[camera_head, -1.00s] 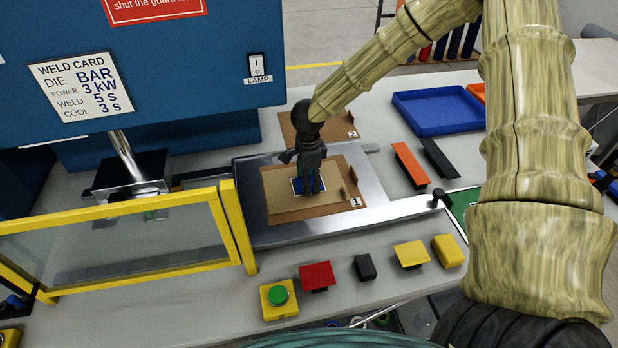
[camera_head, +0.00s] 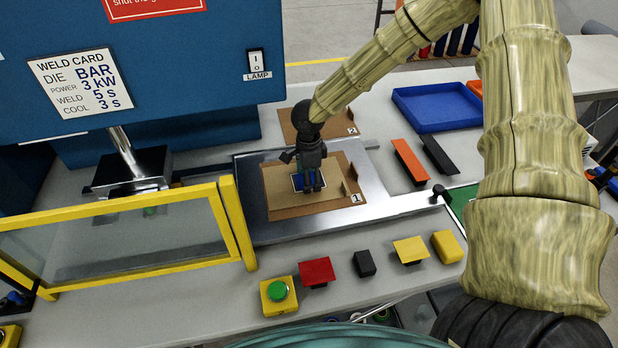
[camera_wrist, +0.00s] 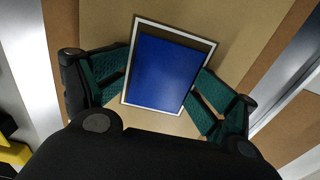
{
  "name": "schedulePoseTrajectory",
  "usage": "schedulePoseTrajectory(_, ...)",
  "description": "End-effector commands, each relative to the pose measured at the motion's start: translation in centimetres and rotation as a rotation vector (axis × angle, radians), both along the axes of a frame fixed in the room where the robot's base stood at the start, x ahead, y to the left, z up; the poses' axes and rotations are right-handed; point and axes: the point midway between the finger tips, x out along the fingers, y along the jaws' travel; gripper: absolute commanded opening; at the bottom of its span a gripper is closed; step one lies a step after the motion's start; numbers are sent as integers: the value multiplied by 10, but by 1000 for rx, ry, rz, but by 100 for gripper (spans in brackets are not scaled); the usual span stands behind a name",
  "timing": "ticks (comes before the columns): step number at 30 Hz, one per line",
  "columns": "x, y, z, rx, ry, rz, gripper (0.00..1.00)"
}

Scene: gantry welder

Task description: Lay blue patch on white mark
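The blue patch (camera_wrist: 163,72) lies flat within the white mark (camera_wrist: 128,101), whose white border shows around it, widest at the top, in the wrist view. In the head view the patch and mark are partly hidden under my gripper (camera_head: 308,188), on the tan plate labelled 1 (camera_head: 285,205). My gripper points down over the plate. Its two teal-padded fingers (camera_wrist: 165,80) stand at the left and right edges of the patch, close against it, and cover parts of the border. Any thin gap between pads and patch is hard to see.
A yellow-framed guard (camera_head: 236,225) stands left of the plate, before the blue welder (camera_head: 190,60). A second plate labelled 2 (camera_head: 340,122) lies behind. A blue tray (camera_head: 437,107), orange block (camera_head: 410,160) and black block (camera_head: 438,157) are right. Buttons and small blocks line the front.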

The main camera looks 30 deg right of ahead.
Motion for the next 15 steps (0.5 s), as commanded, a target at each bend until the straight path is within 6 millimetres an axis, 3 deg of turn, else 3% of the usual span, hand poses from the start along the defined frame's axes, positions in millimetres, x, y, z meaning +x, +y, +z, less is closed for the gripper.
schedulePoseTrajectory(9,1,1,2,0,-2,1,78)
schedulePoseTrajectory(15,1,1,16,0,-3,0,78)
